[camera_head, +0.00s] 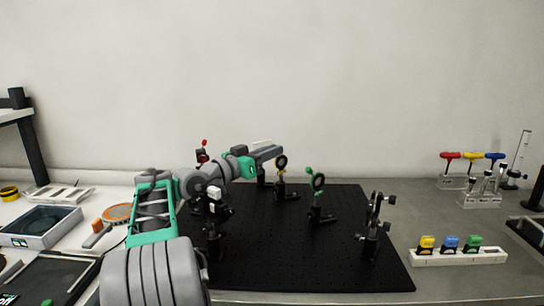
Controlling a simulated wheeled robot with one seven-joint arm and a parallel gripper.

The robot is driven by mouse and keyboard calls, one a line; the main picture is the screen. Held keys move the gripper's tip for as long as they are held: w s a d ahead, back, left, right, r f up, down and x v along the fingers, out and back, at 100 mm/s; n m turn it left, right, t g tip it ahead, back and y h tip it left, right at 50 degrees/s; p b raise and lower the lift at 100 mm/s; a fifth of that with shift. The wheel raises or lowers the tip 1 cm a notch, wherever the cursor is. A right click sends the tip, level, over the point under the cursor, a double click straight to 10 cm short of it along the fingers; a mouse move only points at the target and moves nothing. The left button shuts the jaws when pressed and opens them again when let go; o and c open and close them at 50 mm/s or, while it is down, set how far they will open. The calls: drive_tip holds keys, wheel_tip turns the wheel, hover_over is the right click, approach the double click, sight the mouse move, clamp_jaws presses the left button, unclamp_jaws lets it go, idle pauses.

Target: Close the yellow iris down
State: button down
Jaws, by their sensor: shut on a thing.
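The yellow iris (281,163) stands on a dark post at the back middle of the black breadboard (345,262). The size of the opening is too small to read.
A green iris (318,183) with a green-tipped lever stands to the right. A mirror mount (374,212) is further right; a red-tipped part (203,153) stands behind my arm. A white holder (460,258) with coloured blocks and several coloured-handled drivers (473,156) are at right.

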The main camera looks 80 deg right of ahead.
drive_tip(key=c, duration=1.4)
unclamp_jaws()
drive_tip(key=shift+c, duration=0.2)
drive_tip(key=shift+r, duration=0.25)
wheel_tip(320, 180, up, 3)
drive_tip(key=shift+a+r+p, duration=0.1)
drive_tip(key=shift+r+p, duration=0.05)
drive_tip(key=shift+p, duration=0.15)
drive_tip(key=s+a+r, duration=0.3)
drive_tip(key=a+r, duration=0.6)
drive_tip(key=a, duration=0.4)
drive_tip(key=shift+s+a, duration=0.15)
drive_tip(key=shift+a, duration=0.1)
drive_tip(key=shift+r, duration=0.1)
